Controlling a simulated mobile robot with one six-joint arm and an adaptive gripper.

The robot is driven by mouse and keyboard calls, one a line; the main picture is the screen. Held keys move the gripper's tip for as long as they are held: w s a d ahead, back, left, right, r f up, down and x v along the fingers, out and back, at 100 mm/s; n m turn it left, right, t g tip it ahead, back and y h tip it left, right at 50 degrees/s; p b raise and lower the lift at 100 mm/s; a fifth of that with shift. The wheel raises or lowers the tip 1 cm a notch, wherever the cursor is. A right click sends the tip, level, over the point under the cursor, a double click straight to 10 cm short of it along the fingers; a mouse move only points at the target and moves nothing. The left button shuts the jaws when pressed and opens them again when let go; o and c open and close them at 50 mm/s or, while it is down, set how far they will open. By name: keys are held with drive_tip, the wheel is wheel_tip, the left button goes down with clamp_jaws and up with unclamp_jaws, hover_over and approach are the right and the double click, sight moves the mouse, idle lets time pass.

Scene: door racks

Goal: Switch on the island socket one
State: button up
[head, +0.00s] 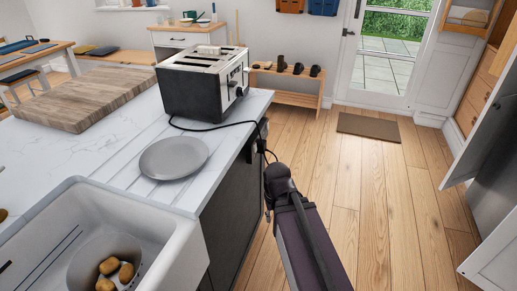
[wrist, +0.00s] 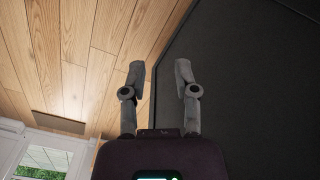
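On the end side of the kitchen island (head: 235,201), just under the worktop edge, a dark socket (head: 263,128) shows at a steep angle. A black cord (head: 213,129) runs to it from the toaster. I cannot make out its switches or their position. My gripper is low beside this end of the island, mostly hidden behind my arm in the head view. In the wrist view my gripper (wrist: 159,72) has its two fingers apart with nothing between them. A dark island panel (wrist: 245,85) fills the right of that view; no socket shows there.
A toaster (head: 203,82), a grey plate (head: 173,158) and a wooden board (head: 87,97) are on the worktop. A sink (head: 183,245) holds several potatoes. The wooden floor (head: 380,210) right of the island is clear. An open door panel (head: 490,110) stands at the right.

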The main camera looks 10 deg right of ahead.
drive_tip(key=shift+w+r, duration=0.1)
clamp_jaws()
drive_tip(key=w+d+r+m+t+y+p, duration=0.2)
drive_tip(key=w+d+r+m+p, duration=0.3)
drive_tip(key=w+r+m, duration=0.3)
drive_tip(key=w+d+r+m+t+y+p, duration=0.2)
drive_tip(key=w+d+r+m+y+p, duration=0.3)
drive_tip(key=w+m, duration=0.6)
drive_tip(key=shift+w+d+r+m+p, duration=0.4)
drive_tip(key=shift+r+m, duration=1)
drive_tip(key=shift+m, duration=1.1)
